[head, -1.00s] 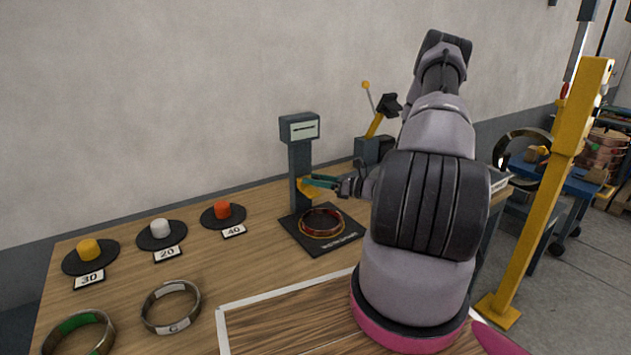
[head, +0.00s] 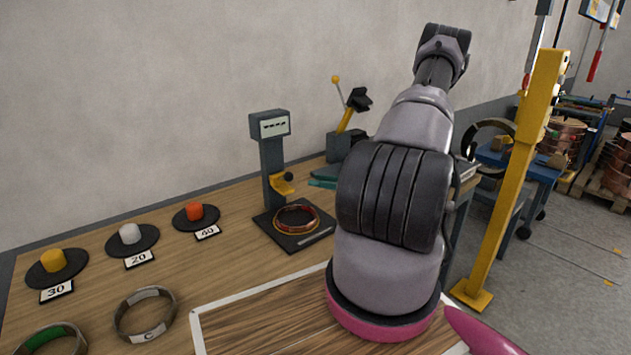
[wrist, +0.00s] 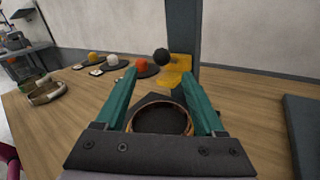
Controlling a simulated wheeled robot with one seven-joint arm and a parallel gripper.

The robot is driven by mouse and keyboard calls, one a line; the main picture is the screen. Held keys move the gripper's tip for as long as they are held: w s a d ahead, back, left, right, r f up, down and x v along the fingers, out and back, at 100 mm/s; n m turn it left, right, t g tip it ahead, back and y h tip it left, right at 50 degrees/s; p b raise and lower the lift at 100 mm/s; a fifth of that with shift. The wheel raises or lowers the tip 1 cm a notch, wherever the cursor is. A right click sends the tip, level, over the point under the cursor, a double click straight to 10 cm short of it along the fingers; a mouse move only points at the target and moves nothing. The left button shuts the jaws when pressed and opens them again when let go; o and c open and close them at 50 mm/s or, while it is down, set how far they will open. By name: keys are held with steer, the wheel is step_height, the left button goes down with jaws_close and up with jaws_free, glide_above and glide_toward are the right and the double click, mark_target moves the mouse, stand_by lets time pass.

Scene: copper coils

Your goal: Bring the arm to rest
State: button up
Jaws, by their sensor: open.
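My gripper (wrist: 170,92) has teal fingers set wide apart with nothing between them in the wrist view. In the head view only a teal fingertip (head: 322,184) shows; my arm hides the rest. A copper ring (wrist: 160,120) lies on a black pad below and ahead of the fingers, apart from them. In the head view the ring (head: 297,219) lies on the pad (head: 270,232) at the foot of a grey post with a display box (head: 270,125). A yellow bracket with a black knob (head: 282,182) sticks out from the post, close to the fingertip.
Black discs with yellow, white and orange pegs (head: 194,211) stand at the left behind number cards. Two loose rings (head: 145,313) lie at the front left. A lever device (head: 345,125) stands behind my arm. A yellow post (head: 520,170) rises at the right. A white-bordered area (head: 260,320) is clear.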

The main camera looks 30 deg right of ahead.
stand_by(0.3)
steer(key=s+a+r+n+g+h, duration=0.1)
steer(key=s+a+r+n+g, duration=0.2)
steer(key=a+r+n+g, duration=0.5)
steer(key=s+a+r+n+g+h, duration=0.1)
steer(key=s+a+r+n+g, duration=0.2)
steer(key=a+r+n, duration=0.5)
steer(key=s+r+n+t+h, duration=0.2)
steer(key=s+r+n+h, duration=0.2)
steer(key=s+r, duration=0.3)
steer(key=s+a+r+n+t+h, duration=0.1)
steer(key=s+r+n+t+h, duration=0.2)
steer(key=s+r, duration=0.4)
step_height(320, 180, up, 6)
steer(key=shift+s+a+r+n+h, duration=0.1)
steer(key=shift+s+a+n+h, duration=0.1)
steer(key=shift+n+h, duration=0.75)
